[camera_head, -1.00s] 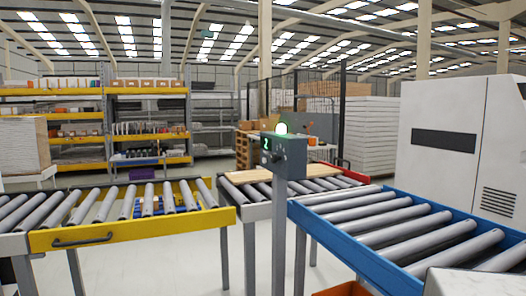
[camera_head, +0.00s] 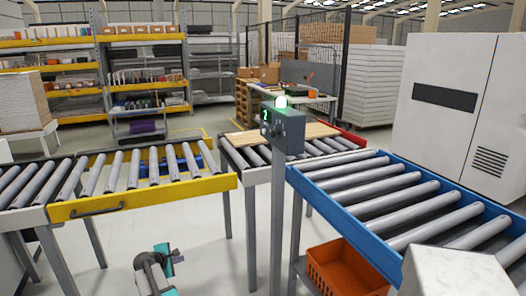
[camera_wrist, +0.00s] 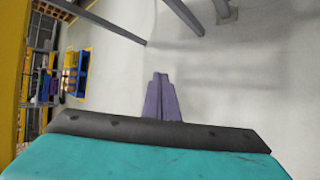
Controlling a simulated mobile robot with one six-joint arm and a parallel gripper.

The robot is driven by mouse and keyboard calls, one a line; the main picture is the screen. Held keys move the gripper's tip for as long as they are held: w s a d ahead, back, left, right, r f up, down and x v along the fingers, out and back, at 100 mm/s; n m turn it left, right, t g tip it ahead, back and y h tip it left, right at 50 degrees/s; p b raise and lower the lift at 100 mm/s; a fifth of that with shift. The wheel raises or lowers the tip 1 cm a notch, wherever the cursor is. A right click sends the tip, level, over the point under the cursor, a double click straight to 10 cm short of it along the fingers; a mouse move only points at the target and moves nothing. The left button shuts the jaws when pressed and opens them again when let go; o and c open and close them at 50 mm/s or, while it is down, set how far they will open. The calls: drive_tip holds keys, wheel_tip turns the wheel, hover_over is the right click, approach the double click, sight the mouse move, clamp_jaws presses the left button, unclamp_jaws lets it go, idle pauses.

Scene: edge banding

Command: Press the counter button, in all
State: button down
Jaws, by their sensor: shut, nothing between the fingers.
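The counter is a grey box (camera_head: 285,132) on a grey post, standing between the roller conveyors in the head view. My gripper (camera_head: 177,256) is low at the bottom of the head view, left of the post and well apart from the box. In the wrist view my gripper's purple fingers (camera_wrist: 161,98) are together and empty, above bare floor. The counter box is not in the wrist view.
A yellow-edged roller conveyor (camera_head: 140,196) is at left and a blue-edged one (camera_head: 335,200) at right. An orange crate (camera_head: 345,275) stands low, right of the post. The floor left of the post is open.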

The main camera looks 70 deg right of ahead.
sight(264, 131)
drive_tip(key=s+d+r+n+h+p, duration=0.1)
drive_tip(key=s+d+r+h+p, duration=0.1)
drive_tip(key=s+d+r+p, duration=0.3)
drive_tip(key=s+d+r+n+g+h+p, duration=0.1)
drive_tip(key=s+d+r+p, duration=0.4)
drive_tip(key=d+r, duration=0.8)
drive_tip(key=s+d+r+n+g+h+p, duration=0.1)
drive_tip(key=s+d+r+h+p, duration=0.2)
drive_tip(key=d+r, duration=0.7)
drive_tip(key=s+r+p, duration=0.2)
drive_tip(key=s+r, duration=0.1)
drive_tip(key=r, duration=1.6)
drive_tip(key=shift+n+h+p, duration=0.3)
drive_tip(key=shift+n+p, duration=0.05)
drive_tip(key=shift+n, duration=0.05)
drive_tip(key=s+d+p, duration=0.1)
drive_tip(key=s+d, duration=0.4)
drive_tip(key=s, duration=0.1)
drive_tip(key=shift+s+d+p, duration=0.25)
drive_tip(key=shift+s+p, duration=0.05)
drive_tip(key=shift+s, duration=0.05)
drive_tip(key=shift+s, duration=0.1)
drive_tip(key=shift+s+d, duration=0.25)
